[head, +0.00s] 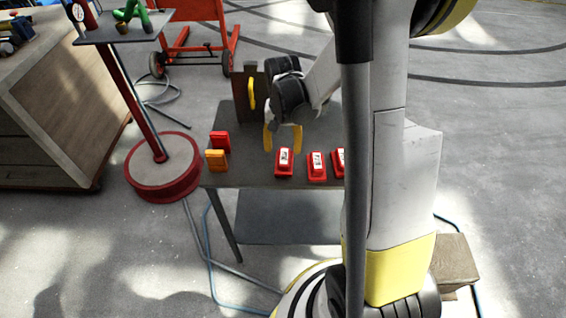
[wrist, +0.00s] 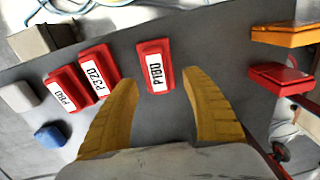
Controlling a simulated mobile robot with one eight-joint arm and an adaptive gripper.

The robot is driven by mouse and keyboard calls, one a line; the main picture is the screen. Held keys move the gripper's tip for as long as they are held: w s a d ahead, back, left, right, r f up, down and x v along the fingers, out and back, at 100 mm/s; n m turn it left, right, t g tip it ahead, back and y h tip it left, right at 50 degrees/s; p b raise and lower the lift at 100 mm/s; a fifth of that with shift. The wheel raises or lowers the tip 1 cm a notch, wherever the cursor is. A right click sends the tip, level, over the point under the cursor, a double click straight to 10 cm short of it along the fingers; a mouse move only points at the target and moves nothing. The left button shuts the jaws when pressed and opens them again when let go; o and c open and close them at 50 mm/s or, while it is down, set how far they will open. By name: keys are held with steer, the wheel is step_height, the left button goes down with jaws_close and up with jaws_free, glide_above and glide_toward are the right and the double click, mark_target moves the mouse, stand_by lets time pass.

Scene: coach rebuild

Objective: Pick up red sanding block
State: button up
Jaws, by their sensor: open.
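My gripper (head: 282,138) is open and empty, its yellow fingers pointing down over the grey table. In the wrist view the gripper (wrist: 160,80) has a red block (wrist: 143,50) with a white label just ahead of its fingertips, between their lines; I cannot tell the height gap. This labelled block also shows in the head view (head: 284,172). Two more labelled red blocks stand beside it, a middle one (wrist: 87,57) and an end one (wrist: 54,79); my arm partly hides the end one in the head view. A plain red block (wrist: 280,77) sits at the table's other end.
An orange block (head: 217,161) sits by the plain red one. A white block (wrist: 18,97) and a blue block (wrist: 48,135) lie past the labelled row. A dark upright board with a yellow handle (head: 252,93) stands at the table's back. A red round-based stand (head: 162,168) is left.

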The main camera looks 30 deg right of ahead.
mark_target(284, 156)
steer(key=f+b, duration=0.2)
steer(key=f, duration=0.1)
steer(key=f+b, duration=0.1)
steer(key=f, duration=0.1)
steer(key=shift+s+d+f, duration=0.1)
steer(key=shift+s+f, duration=0.05)
steer(key=shift+s, duration=0.1)
jaws_close()
